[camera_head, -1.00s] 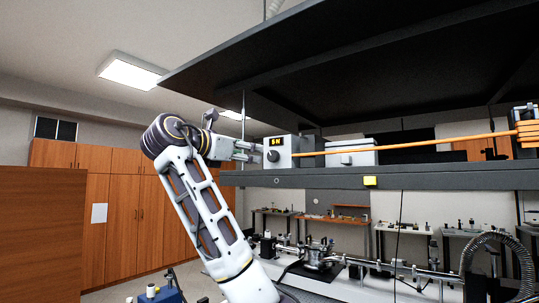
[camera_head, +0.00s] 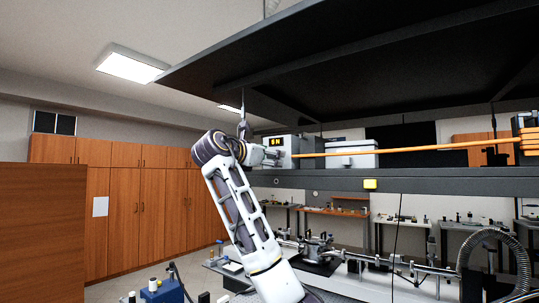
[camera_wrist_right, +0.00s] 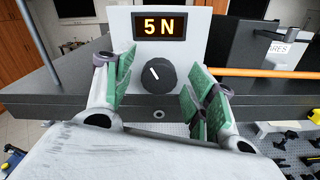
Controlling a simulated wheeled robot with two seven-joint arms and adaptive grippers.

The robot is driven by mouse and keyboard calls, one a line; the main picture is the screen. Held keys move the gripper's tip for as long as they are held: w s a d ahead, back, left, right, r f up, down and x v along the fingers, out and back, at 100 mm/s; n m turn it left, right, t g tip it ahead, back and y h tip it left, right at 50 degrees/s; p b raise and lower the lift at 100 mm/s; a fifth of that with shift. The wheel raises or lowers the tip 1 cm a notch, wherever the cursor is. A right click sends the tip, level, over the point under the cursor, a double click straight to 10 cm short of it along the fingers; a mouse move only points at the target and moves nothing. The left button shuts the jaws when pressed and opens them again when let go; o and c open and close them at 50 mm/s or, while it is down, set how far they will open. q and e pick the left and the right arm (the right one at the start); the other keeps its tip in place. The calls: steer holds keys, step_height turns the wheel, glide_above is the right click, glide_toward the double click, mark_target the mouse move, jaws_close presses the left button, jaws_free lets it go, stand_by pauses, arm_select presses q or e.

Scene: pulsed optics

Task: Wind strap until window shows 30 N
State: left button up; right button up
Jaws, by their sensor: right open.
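A grey-white box (camera_wrist_right: 190,20) has an amber window (camera_wrist_right: 159,25) reading 5 N and a dark round knob (camera_wrist_right: 155,77) below it. The knob's white pointer mark tilts up and left. An orange strap (camera_wrist_right: 265,73) runs right from the box and also shows in the head view (camera_head: 410,150). My right gripper (camera_wrist_right: 157,88) is open, its green-padded fingers on either side of the knob with gaps visible. My left gripper is not in view.
The box sits on a dark beam (camera_head: 420,179) with a yellow block (camera_head: 370,184) on its face. A white case (camera_head: 351,154) stands right of the box. A large black panel (camera_head: 380,65) hangs above. Wooden cabinets (camera_head: 140,210) are at left.

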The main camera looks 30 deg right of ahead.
stand_by(0.3)
steer(key=c, duration=1)
steer(key=shift+c, duration=0.2)
steer(key=shift+m, duration=0.4)
